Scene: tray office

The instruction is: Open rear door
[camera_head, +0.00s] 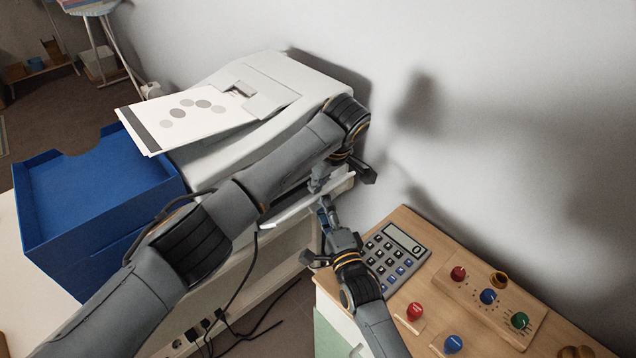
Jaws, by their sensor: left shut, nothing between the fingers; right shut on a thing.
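A white-grey printer (225,92) stands against the wall. On its right side a white flap, which looks like the rear door (290,208), sticks out at an angle from the body; my arms and grippers hide much of it. My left arm reaches across the printer, and its gripper (320,184) points down beside the flap, shut and empty. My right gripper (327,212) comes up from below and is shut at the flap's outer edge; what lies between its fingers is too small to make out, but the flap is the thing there. The two grippers are very close together.
A blue tray (95,190) stands left of the printer, and printed paper (185,112) lies on top. At right, a wooden cabinet carries a calculator (396,250) and a board of coloured knobs (488,300). Black cables (235,325) hang in the gap between.

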